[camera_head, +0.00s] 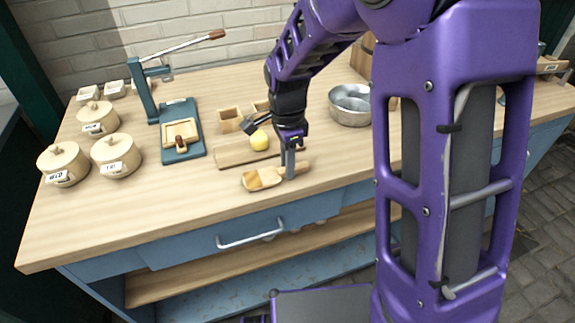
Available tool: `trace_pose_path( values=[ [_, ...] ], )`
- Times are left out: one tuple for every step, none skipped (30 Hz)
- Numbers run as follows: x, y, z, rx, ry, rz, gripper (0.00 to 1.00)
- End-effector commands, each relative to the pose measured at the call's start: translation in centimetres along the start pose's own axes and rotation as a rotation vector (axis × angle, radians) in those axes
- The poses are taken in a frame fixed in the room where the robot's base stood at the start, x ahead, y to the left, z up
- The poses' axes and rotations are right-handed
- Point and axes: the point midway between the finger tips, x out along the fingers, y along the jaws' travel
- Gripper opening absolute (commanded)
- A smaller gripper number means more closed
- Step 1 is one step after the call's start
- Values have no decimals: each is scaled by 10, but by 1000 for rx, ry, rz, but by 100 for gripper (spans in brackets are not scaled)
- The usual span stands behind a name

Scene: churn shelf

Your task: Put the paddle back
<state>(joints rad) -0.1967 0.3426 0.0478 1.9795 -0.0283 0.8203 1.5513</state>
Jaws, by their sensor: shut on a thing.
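A pale wooden tool (262,179) with a broad scoop-like head and a short handle is near the front edge of the bench; it may be the paddle. My gripper (289,170) points down and is shut on its handle. I cannot tell whether the tool touches the bench top. Just behind it lies a flat wooden board (232,155) with a yellow ball (259,140) on it. The fingers hide part of the handle.
Behind the board are small open wooden boxes (230,119). A teal lever press (183,150) stands left of them, with lidded wooden pots (63,166) further left. A metal bowl (350,105) is at the right. The left front of the bench (110,220) is clear. My arm hides the right side.

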Motion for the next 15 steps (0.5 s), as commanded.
trace_pose_path(
  values=[
    [1, 0, 0, 0, 0, -1, 0],
    [1, 0, 0, 0, 0, -1, 0],
    [0, 0, 0, 0, 0, -1, 0],
    [0, 0, 0, 0, 0, -1, 0],
    [0, 0, 0, 0, 0, -1, 0],
    [0, 0, 0, 0, 0, -1, 0],
    [0, 0, 0, 0, 0, -1, 0],
    [1, 0, 0, 0, 0, -1, 0],
    [2, 0, 0, 0, 0, -1, 0],
    [4, 0, 0, 1, 0, -1, 0],
    [5, 0, 0, 1, 0, -1, 0],
    [4, 0, 0, 1, 0, -1, 30],
    [3, 0, 0, 1, 0, -1, 35],
    [3, 0, 0, 1, 0, -1, 41],
    [3, 0, 0, 1, 0, -1, 48]
  ],
)
